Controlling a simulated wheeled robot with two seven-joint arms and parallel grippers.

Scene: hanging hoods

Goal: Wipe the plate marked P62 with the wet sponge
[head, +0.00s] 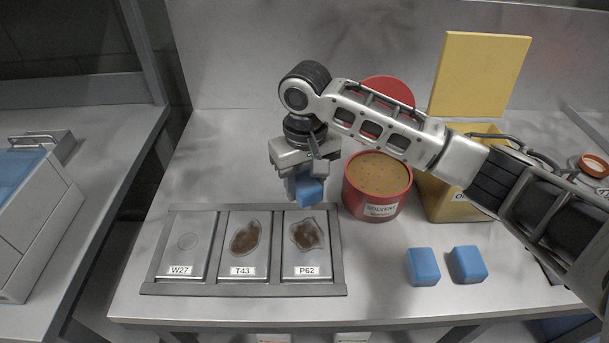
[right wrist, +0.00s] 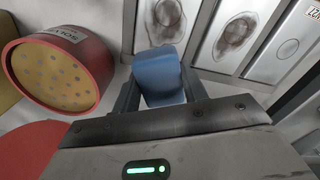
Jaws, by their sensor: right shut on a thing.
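My right gripper (head: 304,190) is shut on a blue sponge (head: 309,191), held in the air above the back edge of the plate marked P62 (head: 298,260). The held sponge (right wrist: 160,77) also shows between the fingers in the right wrist view. The P62 plate lies in the right slot of a grey tray (head: 243,290) and bears a brown stain (head: 306,235). The stain (right wrist: 164,17) shows beyond the sponge in the right wrist view, and the sponge looks apart from it. I cannot tell whether the sponge is wet. My left gripper is not in view.
Plates T43 (head: 243,259), stained brown, and W27 (head: 184,257), with a faint ring, share the tray. A red tub labelled SOLVENT (head: 376,197) stands right of the gripper. A yellow box (head: 440,199) is behind my arm. Two blue sponges (head: 423,267) (head: 467,264) lie front right.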

